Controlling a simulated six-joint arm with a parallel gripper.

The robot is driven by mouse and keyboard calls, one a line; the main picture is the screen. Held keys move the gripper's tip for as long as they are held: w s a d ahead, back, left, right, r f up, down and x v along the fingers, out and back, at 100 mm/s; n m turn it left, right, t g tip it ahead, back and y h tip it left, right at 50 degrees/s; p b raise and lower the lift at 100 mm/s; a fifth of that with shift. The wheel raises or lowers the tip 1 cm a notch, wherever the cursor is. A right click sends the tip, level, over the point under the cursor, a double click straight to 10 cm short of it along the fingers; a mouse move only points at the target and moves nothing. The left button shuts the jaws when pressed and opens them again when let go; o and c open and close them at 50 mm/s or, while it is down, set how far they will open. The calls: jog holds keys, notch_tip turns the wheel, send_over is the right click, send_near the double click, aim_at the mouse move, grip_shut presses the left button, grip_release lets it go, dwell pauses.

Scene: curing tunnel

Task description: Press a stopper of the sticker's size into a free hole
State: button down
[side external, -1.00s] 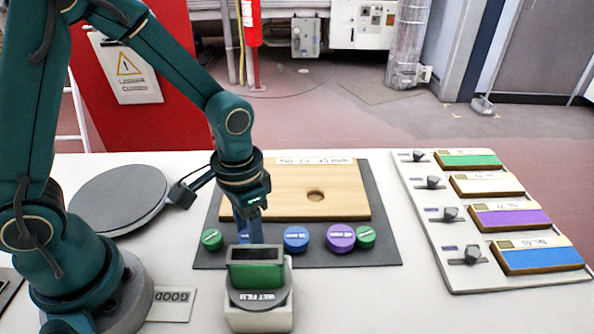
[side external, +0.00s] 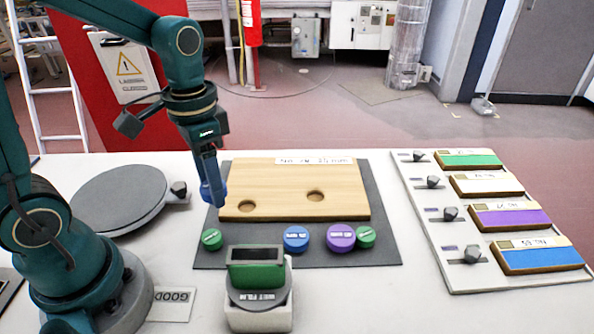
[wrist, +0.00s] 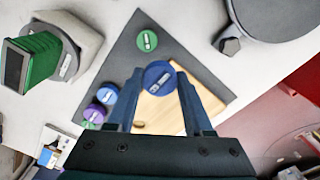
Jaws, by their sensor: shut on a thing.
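My gripper (side external: 208,178) is shut on a blue stopper (side external: 214,193), held over the left edge of the wooden board (side external: 280,180). The held stopper also shows between the fingertips in the wrist view (wrist: 158,75). The board has a left hole (side external: 247,206) and a right hole (side external: 316,195), both looking empty. A white sticker (side external: 314,161) on the board's far edge has small print I cannot read surely. On the dark mat (side external: 385,210) in front lie a green stopper (side external: 212,239), a blue one (side external: 296,238), a purple one (side external: 341,237) and another green one (side external: 365,236).
A green device with a dark screen (side external: 257,268) stands in front of the mat. A round grey plate (side external: 118,198) lies at left. At right, a panel (side external: 440,245) carries knobs and coloured blocks. Table between mat and panel is clear.

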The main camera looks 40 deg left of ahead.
jog(key=w+a+r+n, duration=0.1)
jog(key=w+a+r, duration=0.2)
jog(key=a, duration=0.1)
jog(key=shift+m, duration=0.5)
jog(key=shift+w+d+f, duration=0.45)
jog(key=shift+d+f, duration=0.15)
jog(key=shift+f, duration=0.85)
jog(key=shift+w+d+f, duration=0.5)
jog(key=shift+d+f, duration=0.15)
jog(key=shift+f, duration=0.75)
jog(key=shift+w+d+f, duration=0.45)
jog(key=shift+d+f, duration=0.15)
jog(key=shift+f, duration=0.85)
jog(key=shift+f, duration=0.65)
grip_release()
